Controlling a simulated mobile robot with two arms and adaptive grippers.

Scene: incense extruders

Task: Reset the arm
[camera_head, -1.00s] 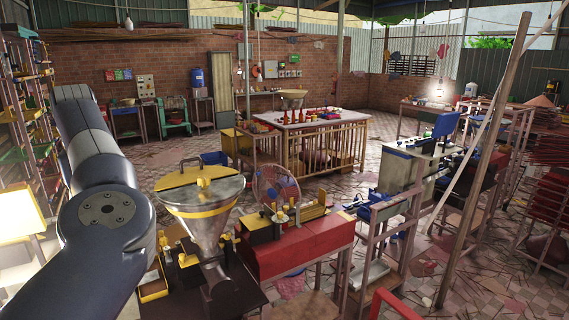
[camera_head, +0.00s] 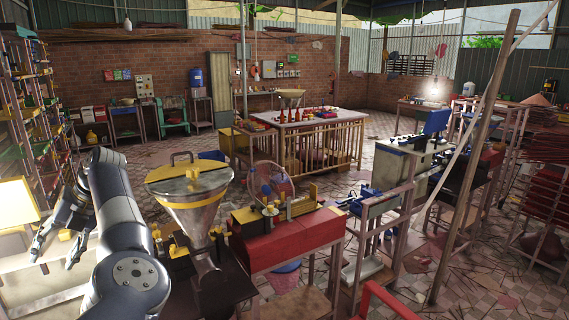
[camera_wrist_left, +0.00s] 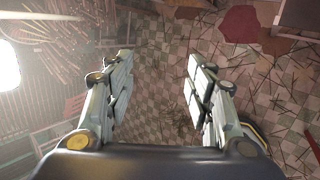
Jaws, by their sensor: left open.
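My left arm rises from the bottom left of the head view and bends back to the left. My left gripper (camera_head: 54,258) hangs at the far left, beside the lit yellow-framed lamp panel (camera_head: 16,205). In the left wrist view my left gripper (camera_wrist_left: 158,82) has its two fingers wide apart, with nothing between them and the tiled floor (camera_wrist_left: 160,115) behind. My right gripper is in neither view.
A steel hopper with a yellow lid (camera_head: 190,190) stands just right of my left arm. A red machine box (camera_head: 290,240) is beside it. Shelves (camera_head: 30,120) stand at the left edge. A wooden table (camera_head: 325,122) stands farther back with tiled floor around it.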

